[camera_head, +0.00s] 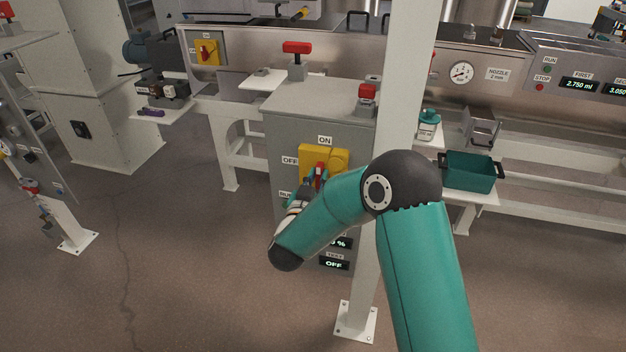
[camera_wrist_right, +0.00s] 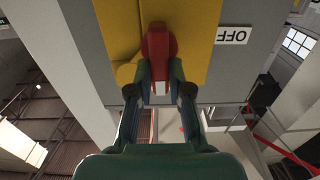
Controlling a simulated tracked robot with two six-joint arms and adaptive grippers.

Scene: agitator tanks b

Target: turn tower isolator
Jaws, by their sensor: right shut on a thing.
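The tower isolator is a red handle (camera_head: 320,176) on a yellow plate (camera_head: 338,157), on the front of a grey cabinet (camera_head: 300,128). An ON label (camera_head: 325,140) is above the plate and an OFF label (camera_head: 290,160) is to its left. My right gripper (camera_head: 316,182) reaches the handle, partly hidden behind my own arm. In the right wrist view, the fingers of my right gripper (camera_wrist_right: 160,88) are shut on the red handle (camera_wrist_right: 159,45), one on each side. The OFF label also shows there (camera_wrist_right: 233,36), upside down. My left gripper is in neither view.
A white post (camera_head: 405,80) stands just right of the cabinet, close to my right arm. A teal bin (camera_head: 468,172) stands on a shelf at the right. Another yellow-plated red switch (camera_head: 207,52) is at the back left.

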